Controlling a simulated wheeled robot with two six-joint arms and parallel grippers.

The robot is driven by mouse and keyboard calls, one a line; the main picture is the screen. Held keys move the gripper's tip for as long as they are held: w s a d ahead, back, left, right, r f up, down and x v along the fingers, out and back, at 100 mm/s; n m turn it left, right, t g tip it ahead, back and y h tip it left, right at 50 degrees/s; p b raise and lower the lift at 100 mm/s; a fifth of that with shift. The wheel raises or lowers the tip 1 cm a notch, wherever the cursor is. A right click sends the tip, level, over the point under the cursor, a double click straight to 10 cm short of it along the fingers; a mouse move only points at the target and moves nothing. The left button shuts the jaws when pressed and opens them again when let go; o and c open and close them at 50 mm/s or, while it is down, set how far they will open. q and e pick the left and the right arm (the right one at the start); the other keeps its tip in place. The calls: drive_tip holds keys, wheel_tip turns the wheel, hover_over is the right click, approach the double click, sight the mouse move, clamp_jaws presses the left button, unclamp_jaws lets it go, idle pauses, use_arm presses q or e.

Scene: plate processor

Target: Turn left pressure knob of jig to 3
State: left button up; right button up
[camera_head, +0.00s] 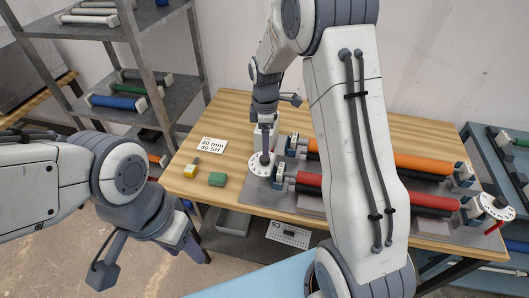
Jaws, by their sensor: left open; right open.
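The jig (312,203) stands on the wooden table and carries an orange roller (395,161) and a red roller (385,196), each with black parts. The left pressure knob's white dial (258,169) is at the jig's left end; its marks are too small to read. My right gripper (266,150) points straight down over this dial, its fingertips at the dark knob. It is open, and whether the fingers touch the knob cannot be told. My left gripper (197,248) is open and empty, low in front of the table's left edge, away from the jig.
A second white dial (497,207) is at the jig's right end. A grey shelf (185,92) with rollers stands at the left.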

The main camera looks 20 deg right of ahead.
sight(261, 160)
wheel_tip(261, 160, down, 6)
drive_tip(key=shift+p, duration=0.55)
clamp_jaws()
